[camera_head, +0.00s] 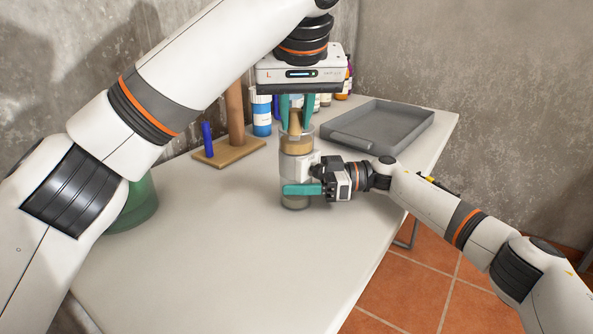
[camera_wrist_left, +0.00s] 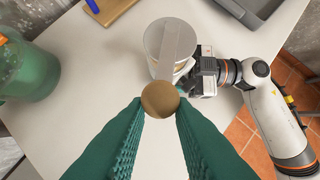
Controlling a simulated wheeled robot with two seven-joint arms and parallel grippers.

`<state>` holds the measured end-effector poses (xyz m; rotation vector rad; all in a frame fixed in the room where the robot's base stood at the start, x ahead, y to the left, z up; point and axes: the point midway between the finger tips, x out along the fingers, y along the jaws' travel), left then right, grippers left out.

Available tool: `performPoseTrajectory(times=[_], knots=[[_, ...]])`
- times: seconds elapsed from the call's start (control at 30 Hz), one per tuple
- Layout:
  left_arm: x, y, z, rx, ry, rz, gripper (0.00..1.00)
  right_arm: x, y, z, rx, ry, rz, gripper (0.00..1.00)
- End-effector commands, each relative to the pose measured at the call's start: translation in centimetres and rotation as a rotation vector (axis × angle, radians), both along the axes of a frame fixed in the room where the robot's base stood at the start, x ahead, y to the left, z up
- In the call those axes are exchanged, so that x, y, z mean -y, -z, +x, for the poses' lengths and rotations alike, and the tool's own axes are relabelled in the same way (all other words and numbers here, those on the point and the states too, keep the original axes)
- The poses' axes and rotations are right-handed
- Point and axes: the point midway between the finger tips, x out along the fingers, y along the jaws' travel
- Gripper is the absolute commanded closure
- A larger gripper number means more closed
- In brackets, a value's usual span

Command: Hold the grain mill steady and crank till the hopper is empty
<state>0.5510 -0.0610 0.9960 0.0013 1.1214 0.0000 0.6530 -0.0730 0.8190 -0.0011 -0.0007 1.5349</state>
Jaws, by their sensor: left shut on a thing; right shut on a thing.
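The grain mill (camera_head: 294,168) stands upright on the white table, a narrow cylinder with a clear upper part and a tan band inside. In the left wrist view its round top (camera_wrist_left: 153,38) is crossed by a flat grey crank arm (camera_wrist_left: 178,42). The crank ends in a round wooden knob (camera_wrist_left: 160,99). My left gripper (camera_head: 297,115) comes from above and is shut on the knob; its teal fingers (camera_wrist_left: 160,118) lie on both sides. My right gripper (camera_head: 303,189) is shut on the mill's body from the right. How much grain is left is unclear.
A grey tray (camera_head: 398,145) lies at the back right. A wooden board (camera_head: 229,156) with a brown post and blue peg stands behind the mill, near several bottles (camera_head: 261,115). A green container (camera_head: 137,207) is at left, partly behind my left arm. The front table is clear.

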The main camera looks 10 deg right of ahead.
Motion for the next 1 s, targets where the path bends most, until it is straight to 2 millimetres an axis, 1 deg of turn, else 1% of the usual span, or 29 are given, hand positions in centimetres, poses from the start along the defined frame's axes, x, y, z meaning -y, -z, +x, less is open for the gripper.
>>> performPoseTrajectory(times=[0.3, 0.4, 0.77, 1.0], knots=[[-2.9, 0.0, 1.2, -0.002, -0.003, 0.0, 0.86, 0.1, 0.0, 0.1, -0.003, 0.005, 0.002, 0.79], [-3.5, 0.0, 1.4, -0.001, -0.002, 0.0, 0.87, 0.1, 0.0, 0.1, -0.002, 0.004, 0.002, 0.79], [-3.8, 0.0, 1.6, -0.001, -0.004, 0.0, 0.87, 0.1, -0.1, 0.1, -0.002, 0.003, 0.002, 0.79], [-5.1, 0.0, 3.2, -0.002, -0.005, -0.001, 0.86, 0.1, -0.1, 0.1, 0.0, 0.002, 0.001, 0.79]])
